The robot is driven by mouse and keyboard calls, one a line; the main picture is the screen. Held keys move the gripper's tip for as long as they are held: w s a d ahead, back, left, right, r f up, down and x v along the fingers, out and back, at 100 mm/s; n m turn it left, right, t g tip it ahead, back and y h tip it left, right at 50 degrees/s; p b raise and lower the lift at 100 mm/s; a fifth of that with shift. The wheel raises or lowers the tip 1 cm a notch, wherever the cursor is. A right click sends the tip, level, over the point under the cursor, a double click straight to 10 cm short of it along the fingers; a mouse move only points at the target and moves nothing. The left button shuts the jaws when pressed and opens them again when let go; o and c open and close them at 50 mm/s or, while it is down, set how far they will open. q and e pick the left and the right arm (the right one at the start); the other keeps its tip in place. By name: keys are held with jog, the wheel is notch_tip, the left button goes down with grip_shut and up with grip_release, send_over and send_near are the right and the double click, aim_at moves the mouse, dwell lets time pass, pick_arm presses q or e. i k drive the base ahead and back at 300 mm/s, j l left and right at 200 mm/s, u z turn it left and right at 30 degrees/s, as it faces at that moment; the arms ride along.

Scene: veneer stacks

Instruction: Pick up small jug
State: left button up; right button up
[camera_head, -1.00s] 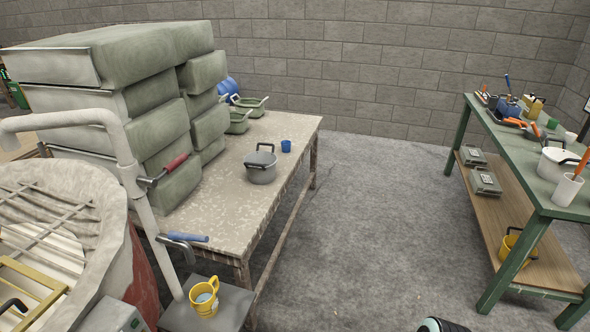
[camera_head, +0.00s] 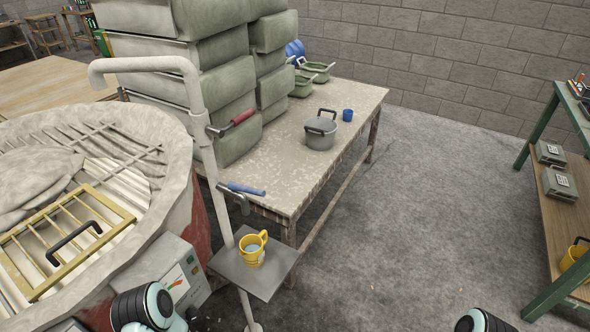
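A small yellow jug (camera_head: 252,249) with a handle stands upright on a small grey shelf (camera_head: 262,277) fixed to a white pipe. Something pale blue shows inside it. A second yellow vessel (camera_head: 574,257) stands on the lower shelf at the right edge, partly cut off. Round dark and white parts of my arms show at the bottom edge, left and right, apart from the jug. Neither gripper's fingers are in view.
The white pipe (camera_head: 208,165) rises beside the jug, with a blue-handled lever (camera_head: 245,189) above it. A round basin with a yellow grate (camera_head: 62,247) is left. A table (camera_head: 285,180) holds a grey pot (camera_head: 320,133) and blue cup (camera_head: 347,115). Floor at right is clear.

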aim_at(252, 245)
jog(key=u, duration=0.65)
jog(key=i+l+u, duration=0.15)
jog(key=u, duration=0.2)
jog(key=l+u, duration=0.35)
jog(key=i+l+u, duration=0.1)
jog(key=l+u, duration=0.15)
jog(key=u, duration=0.15)
jog(key=l+u, duration=0.45)
jog(key=l, duration=0.6)
jog(key=l+u, duration=0.1)
jog(key=l, duration=0.95)
jog(key=k, duration=0.05)
